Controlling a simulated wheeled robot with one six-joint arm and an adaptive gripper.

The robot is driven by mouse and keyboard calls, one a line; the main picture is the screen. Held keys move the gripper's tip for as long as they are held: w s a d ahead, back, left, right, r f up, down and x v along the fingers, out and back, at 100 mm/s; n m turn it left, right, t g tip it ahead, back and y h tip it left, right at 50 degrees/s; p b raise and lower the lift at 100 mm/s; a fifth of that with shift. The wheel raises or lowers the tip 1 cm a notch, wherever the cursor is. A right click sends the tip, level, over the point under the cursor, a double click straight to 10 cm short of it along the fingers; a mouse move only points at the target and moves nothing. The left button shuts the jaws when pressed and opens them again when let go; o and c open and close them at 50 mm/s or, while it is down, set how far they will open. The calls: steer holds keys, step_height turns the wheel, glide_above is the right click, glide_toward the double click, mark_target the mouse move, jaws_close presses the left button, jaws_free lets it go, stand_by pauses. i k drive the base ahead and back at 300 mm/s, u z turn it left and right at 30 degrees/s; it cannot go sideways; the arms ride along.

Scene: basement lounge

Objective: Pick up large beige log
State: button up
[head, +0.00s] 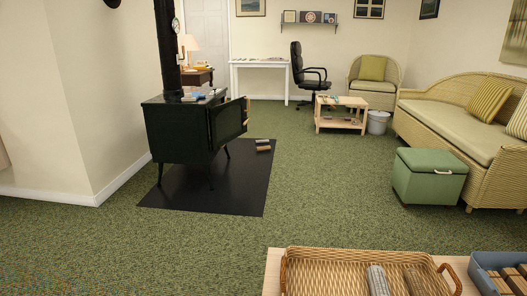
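No log is clearly a large beige one. A wicker tray (330,262) at the bottom edge holds a pale grey, ridged log (378,281) and a brown log (414,283) beside it; both are cut off by the frame. My gripper is not in view.
A black stove (180,128) with its door swung open stands on the black floor plate (240,190). A blue-grey bin (480,262) with brown blocks is at bottom right. A green ottoman (428,180) stands by the wicker sofa (455,122). Green carpet in the middle is clear.

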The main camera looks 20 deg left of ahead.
mark_target(266, 148)
steer(key=u, duration=2.65)
steer(key=i, duration=2.75)
steer(key=z, duration=3.05)
steer(key=i, duration=4)
steer(key=u, duration=0.05)
